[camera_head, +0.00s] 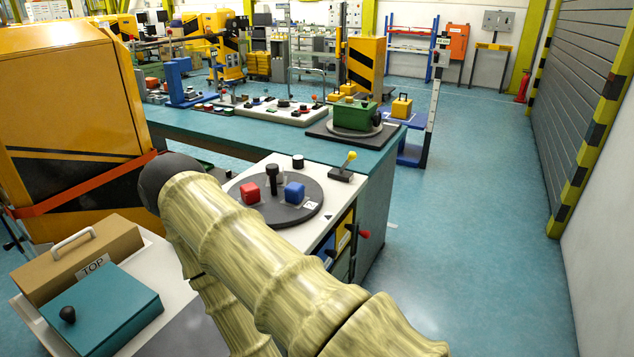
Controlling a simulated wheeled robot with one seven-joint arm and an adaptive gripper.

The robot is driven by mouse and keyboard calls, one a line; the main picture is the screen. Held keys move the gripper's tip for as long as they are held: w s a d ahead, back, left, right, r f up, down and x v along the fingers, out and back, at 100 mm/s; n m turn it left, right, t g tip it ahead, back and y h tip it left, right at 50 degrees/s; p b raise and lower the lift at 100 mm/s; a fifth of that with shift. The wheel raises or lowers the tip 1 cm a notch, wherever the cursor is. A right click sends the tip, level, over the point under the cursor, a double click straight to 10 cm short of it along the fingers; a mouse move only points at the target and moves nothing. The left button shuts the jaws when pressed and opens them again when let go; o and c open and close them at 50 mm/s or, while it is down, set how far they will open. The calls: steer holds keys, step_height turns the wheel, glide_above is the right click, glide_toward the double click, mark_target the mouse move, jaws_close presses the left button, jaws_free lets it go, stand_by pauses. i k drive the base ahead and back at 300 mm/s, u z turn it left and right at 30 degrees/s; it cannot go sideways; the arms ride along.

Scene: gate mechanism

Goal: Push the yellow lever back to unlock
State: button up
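The yellow lever (349,158) is a small yellow knob on a short thin stem, tilted up to the right. It rises from a dark flat base (341,175) at the far right corner of the white-topped bench (312,167). Nothing touches the lever. My gripper is not in view; only my tan, ringed arm links show, crossing the lower middle of the picture and ending in a dark joint at left, in front of the bench.
A black knob (298,161) stands left of the lever. Open floor (470,220) lies to the right.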

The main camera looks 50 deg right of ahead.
mark_target(351, 156)
steer(key=z, duration=1.3)
